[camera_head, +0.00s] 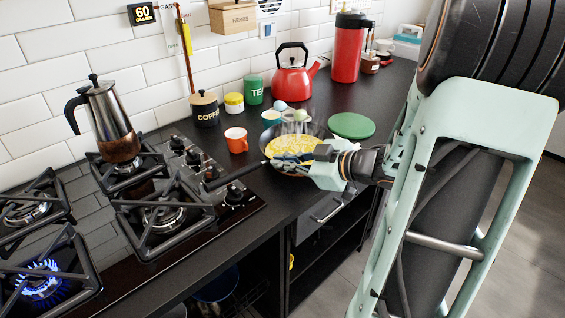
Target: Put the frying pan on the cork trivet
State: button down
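The dark frying pan (267,138) stands on the black worktop right of the hob, with yellow food in it and faint steam above. Its black handle (232,176) points left, towards the hob's front knobs. My gripper (280,160) is at the near side of the pan, low over its rim and close to where the handle joins. The fingers are small and partly merge with the pan, so I cannot tell whether they are open or grip anything. I cannot make out a cork trivet; whatever is under the pan is hidden.
A lit burner (40,282) is at the lower left. A moka pot (108,120) stands on the back burner. An orange mug (237,140) is left of the pan, a green disc (351,126) right of it. A red kettle (293,80) and canisters stand behind.

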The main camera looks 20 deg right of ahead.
jog(key=c, duration=2.6)
grip_release()
jog(key=shift+f, duration=0.1)
jog(key=o, duration=0.4)
jog(key=shift+o, duration=0.2)
jog(key=shift+r, duration=0.25)
jog(key=p+v, duration=0.3)
jog(key=v, duration=0.9)
jog(key=shift+f, duration=0.1)
